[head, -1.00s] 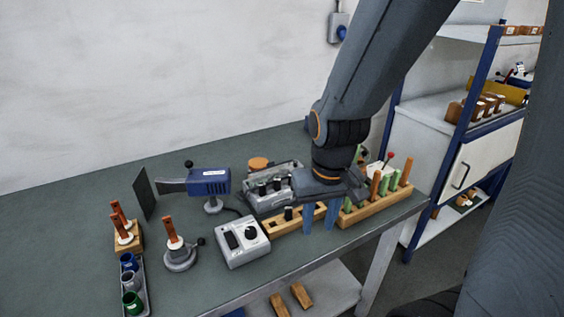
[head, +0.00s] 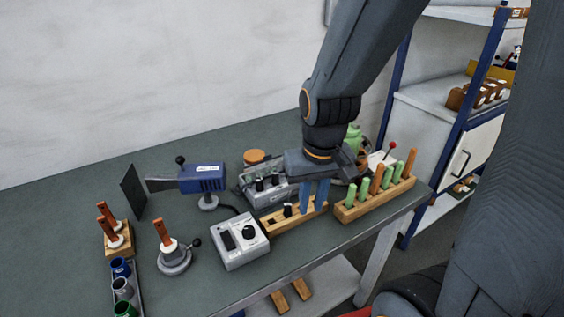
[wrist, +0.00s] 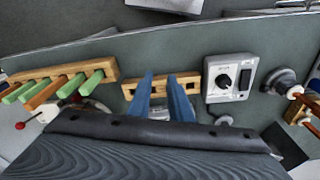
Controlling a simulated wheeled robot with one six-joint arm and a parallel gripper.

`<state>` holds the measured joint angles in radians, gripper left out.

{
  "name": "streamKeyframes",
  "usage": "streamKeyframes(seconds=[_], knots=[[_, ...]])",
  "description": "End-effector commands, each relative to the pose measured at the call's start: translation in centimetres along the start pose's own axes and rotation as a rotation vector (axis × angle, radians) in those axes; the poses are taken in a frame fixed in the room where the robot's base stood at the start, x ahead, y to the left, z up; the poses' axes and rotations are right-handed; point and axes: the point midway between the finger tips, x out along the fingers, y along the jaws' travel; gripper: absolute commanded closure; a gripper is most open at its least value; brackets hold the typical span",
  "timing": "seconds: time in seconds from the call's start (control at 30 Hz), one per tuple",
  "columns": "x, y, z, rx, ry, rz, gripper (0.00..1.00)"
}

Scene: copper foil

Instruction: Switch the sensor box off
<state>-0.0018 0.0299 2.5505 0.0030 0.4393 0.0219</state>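The box with controls, which I take to be the sensor box, is a light grey case (head: 236,259) near the table's front edge. Its top has a black rocker switch (head: 228,241) and a round black knob (head: 249,232). It also shows in the wrist view (wrist: 214,93), right of my fingers, with the knob (wrist: 223,81) and rocker (wrist: 246,79). I cannot tell the rocker's position. My gripper (head: 313,208) points down over the wooden holed block (head: 276,225), right of the box. In the wrist view its blue fingers (wrist: 161,75) are apart with nothing between them.
A wooden rack (head: 379,202) of green and brown sticks stands right of my gripper. A grey tray (head: 262,197) with black-capped pieces lies behind the holed block. A blue device (head: 203,178) on a stand and a round grey stand (head: 174,262) are left. Bare table lies between box and round stand.

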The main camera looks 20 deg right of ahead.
Motion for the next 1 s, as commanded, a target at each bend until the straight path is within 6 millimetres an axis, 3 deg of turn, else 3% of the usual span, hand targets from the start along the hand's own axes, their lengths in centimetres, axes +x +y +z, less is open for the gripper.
streamKeyframes(seconds=[0.03,0.1,1.0], knots=[[0.0,0.0,-0.4,0.024,-0.004,0.0,0.91],[0.0,-0.1,-1.2,0.079,-0.012,0.002,1.0],[-1.0,-0.7,-16.7,1.408,-0.162,0.195,1.0]])
